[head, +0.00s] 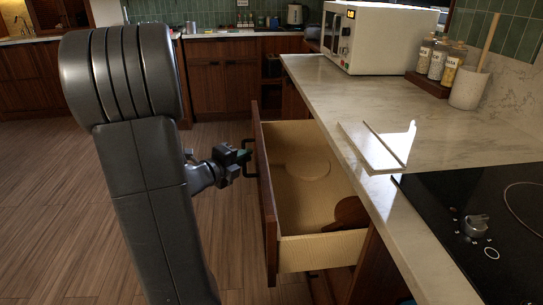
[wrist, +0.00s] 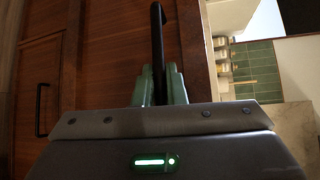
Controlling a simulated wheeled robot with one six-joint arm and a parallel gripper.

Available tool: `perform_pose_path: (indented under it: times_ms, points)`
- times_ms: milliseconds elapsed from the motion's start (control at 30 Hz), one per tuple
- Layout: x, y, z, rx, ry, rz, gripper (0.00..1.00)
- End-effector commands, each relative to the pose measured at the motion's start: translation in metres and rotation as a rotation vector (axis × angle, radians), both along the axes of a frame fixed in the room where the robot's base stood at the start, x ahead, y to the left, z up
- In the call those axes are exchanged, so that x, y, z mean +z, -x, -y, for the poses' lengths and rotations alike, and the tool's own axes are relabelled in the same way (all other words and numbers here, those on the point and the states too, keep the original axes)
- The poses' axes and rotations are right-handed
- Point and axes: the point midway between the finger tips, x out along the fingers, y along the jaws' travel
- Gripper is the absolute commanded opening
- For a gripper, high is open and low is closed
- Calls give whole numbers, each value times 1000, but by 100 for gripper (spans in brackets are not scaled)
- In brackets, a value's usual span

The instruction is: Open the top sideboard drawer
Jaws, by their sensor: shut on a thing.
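The top sideboard drawer (head: 270,205) stands pulled well out from under the counter in the head view. Its dark wood front faces left and its pale inside is visible. A round pale object (head: 307,163) and a dark brown rounded object (head: 348,214) lie in it. My gripper (head: 243,156) is at the drawer front, shut on the black bar handle (head: 250,170). In the wrist view the green fingers of my gripper (wrist: 159,85) sit on both sides of the handle (wrist: 157,40).
The marble counter (head: 330,95) runs above the drawer, with a white microwave (head: 378,38), jars (head: 440,60) and a flat board (head: 371,147) on it. A black cooktop (head: 480,215) is at the right. The wooden floor (head: 50,200) at left is clear.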

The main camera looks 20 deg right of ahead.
Motion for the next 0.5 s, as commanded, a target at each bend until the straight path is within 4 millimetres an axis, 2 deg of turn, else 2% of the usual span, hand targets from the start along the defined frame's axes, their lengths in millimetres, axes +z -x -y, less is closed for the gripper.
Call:
perform_pose_path:
  times_ms: [33, 200, 500]
  points:
    - [-1, -6, -16, 8, -1, 0, 0]
    - [-1, -19, -59, 6, -1, -2, 0]
    - [-1, -36, -114, 3, -1, -1, 0]
